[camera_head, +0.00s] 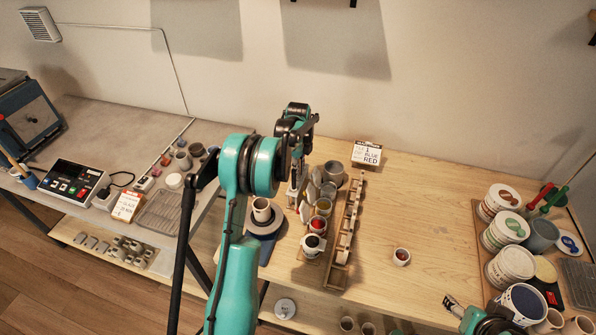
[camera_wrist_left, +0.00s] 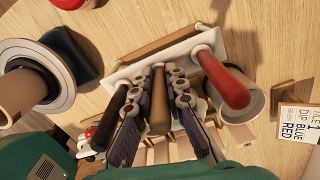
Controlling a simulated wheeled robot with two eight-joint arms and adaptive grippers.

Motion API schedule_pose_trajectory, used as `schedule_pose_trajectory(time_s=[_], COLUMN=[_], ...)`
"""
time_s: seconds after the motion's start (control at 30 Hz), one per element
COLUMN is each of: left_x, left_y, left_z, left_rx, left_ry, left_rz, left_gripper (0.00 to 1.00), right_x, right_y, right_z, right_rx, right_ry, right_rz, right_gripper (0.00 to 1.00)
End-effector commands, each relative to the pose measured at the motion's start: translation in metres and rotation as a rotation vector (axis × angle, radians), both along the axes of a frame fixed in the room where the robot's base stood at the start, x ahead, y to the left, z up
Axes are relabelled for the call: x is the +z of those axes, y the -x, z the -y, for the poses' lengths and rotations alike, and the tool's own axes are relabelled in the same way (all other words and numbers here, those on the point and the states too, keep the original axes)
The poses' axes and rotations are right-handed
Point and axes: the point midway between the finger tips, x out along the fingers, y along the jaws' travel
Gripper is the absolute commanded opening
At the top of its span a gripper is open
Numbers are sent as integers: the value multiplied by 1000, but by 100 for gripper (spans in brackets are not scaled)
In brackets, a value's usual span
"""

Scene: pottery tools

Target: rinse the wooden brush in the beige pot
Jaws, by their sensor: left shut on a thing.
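The wooden brush (camera_wrist_left: 159,98) shows in the left wrist view as a brown handle between the dark fingers of my left gripper (camera_wrist_left: 160,112), which is shut on it. Its bristle end is hidden. In the head view my left gripper (camera_head: 298,180) is over the tool holder, partly hidden by my teal arm. A beige-grey pot (camera_head: 333,172) stands just right of it; its rim also shows behind a red handle in the left wrist view (camera_wrist_left: 247,108). My right gripper (camera_head: 455,304) is at the bottom right edge, and its opening is unclear.
A red-handled tool (camera_wrist_left: 226,82) and a black-handled one (camera_wrist_left: 113,105) stand beside the brush. A cup (camera_head: 262,210) sits on a round wheel. Small paint cups (camera_head: 316,224) and a long wooden rack (camera_head: 345,235) are close by. The table right of the rack is mostly clear.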

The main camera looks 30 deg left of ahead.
Motion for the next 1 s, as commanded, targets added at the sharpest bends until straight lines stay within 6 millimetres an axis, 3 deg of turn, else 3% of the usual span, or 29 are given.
schedule_pose_trajectory(time_s=[0.37,0.4,0.47,0.8,1.0], left_x=[-2,-2,-2,1,28], left_y=[0,0,0,0,0], left_z=[0,0,0,0,0], left_rx=[0,0,0,0,0], left_ry=[0,0,0,0,0], left_rz=[-1,-1,-1,0,0], left_gripper=[0,20,36,36,36], right_x=[-2,-2,-2,-1,-1], right_y=[0,0,0,0,0], right_z=[0,0,0,0,0], right_rx=[0,0,0,0,0], right_ry=[0,0,0,0,0], right_rz=[0,0,0,0,0], right_gripper=[61,61,61,61,61])
